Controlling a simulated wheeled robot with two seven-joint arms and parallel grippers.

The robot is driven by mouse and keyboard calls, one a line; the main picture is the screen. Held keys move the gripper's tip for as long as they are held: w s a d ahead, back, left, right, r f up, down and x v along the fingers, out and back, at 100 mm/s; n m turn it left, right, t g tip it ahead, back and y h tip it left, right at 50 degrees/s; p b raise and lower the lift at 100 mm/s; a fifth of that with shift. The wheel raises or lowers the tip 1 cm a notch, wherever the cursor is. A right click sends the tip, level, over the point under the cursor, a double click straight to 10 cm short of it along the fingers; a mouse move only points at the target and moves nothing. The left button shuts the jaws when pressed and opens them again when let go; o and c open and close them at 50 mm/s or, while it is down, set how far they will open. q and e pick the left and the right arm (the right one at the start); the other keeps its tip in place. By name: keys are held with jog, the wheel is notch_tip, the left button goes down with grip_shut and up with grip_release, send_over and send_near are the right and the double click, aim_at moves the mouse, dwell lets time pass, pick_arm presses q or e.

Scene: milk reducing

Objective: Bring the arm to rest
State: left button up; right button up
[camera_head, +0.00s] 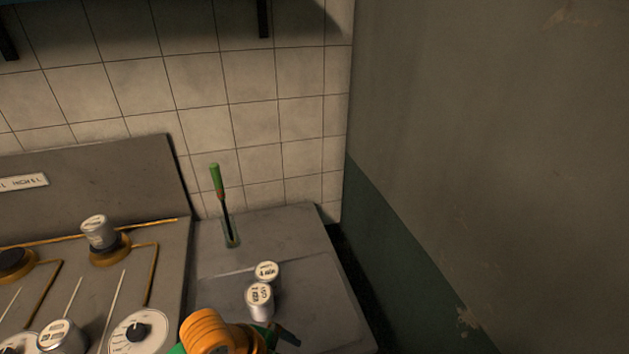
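An orange and green part of one of my arms shows at the bottom edge, left of centre, just in front of two small silver cans. I take it to be my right arm. A dark tip, likely part of its gripper (287,336), sticks out on its right side. The fingers are mostly hidden or out of frame, so I cannot tell whether they are open or shut. My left gripper is not in view. The nearer silver can (260,302) and the farther silver can (267,271) stand upright on the grey counter (300,235).
A silver can (98,232) sits on a burner at left. Another silver can (61,338) stands near a dial (138,332). A large wall (490,150) closes the right side.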

pick_arm(q)
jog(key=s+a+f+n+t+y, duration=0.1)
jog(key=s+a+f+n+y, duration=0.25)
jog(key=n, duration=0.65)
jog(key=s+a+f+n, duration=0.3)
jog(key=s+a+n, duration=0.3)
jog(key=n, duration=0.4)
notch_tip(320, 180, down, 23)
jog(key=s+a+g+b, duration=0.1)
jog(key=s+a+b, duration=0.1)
jog(key=b, duration=0.4)
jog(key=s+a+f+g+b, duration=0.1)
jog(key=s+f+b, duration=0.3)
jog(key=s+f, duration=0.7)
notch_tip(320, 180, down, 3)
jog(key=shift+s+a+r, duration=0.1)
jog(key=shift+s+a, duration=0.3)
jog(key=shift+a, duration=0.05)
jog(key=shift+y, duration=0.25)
